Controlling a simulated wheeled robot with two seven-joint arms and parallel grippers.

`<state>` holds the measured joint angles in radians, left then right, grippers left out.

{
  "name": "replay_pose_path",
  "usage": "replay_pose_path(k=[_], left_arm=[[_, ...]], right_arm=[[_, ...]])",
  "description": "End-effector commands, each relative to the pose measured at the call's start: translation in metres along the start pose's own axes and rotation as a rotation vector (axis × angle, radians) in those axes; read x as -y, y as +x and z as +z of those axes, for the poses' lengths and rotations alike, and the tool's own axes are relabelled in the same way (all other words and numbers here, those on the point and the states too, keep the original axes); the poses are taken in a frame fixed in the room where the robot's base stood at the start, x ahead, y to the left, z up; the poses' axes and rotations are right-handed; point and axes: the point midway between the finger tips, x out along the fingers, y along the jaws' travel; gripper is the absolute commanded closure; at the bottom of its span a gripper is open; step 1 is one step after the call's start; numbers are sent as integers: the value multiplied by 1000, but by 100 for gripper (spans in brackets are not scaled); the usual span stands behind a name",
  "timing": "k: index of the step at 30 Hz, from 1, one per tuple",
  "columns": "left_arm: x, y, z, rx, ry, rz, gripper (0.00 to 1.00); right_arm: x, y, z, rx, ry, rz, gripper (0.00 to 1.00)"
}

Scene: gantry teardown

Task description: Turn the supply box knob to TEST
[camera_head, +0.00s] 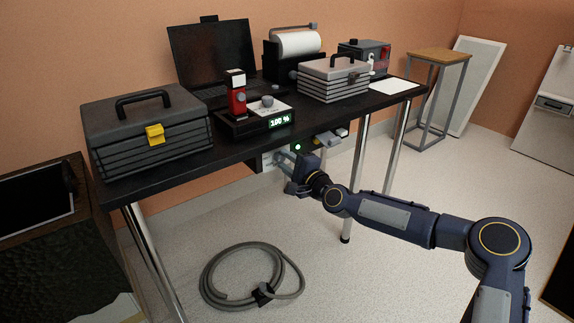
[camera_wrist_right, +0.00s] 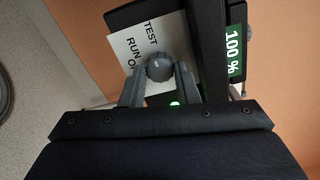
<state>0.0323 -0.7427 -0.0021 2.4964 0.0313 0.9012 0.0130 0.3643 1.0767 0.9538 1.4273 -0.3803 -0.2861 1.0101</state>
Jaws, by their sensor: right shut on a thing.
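The supply box (camera_head: 268,157) hangs under the front edge of the black table, with a green light (camera_head: 297,147) lit on it. Its white label plate (camera_wrist_right: 126,50) in the right wrist view reads TEST, RUN and a partly covered OFF. The round grey knob (camera_wrist_right: 160,67) is in front of this plate. My right gripper (camera_wrist_right: 160,80) is shut on the knob, one finger on each side. In the head view the right gripper (camera_head: 284,158) reaches under the table edge and hides the knob. I cannot tell which word the knob points to. My left gripper is not in view.
The black table (camera_head: 240,151) carries a dark toolbox (camera_head: 150,130), a laptop (camera_head: 212,52), a device with a 100 % display (camera_head: 279,121) and a grey case (camera_head: 333,82). A coiled hose (camera_head: 215,284) lies on the floor. A stool (camera_head: 440,58) stands at right.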

Motion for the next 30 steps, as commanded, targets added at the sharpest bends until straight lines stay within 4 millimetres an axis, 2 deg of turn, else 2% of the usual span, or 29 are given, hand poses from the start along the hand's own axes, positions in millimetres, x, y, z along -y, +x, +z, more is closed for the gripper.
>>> replay_pose_path(k=[20, 21, 25, 30], left_arm=[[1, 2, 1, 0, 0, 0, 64], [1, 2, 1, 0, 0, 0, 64], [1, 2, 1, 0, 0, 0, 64], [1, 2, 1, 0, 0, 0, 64]], right_arm=[[0, 0, 0, -1, 58, 0, 95], [0, 0, 0, -1, 58, 0, 67], [0, 0, 0, -1, 57, 0, 50], [0, 0, 0, -1, 56, 0, 50]])
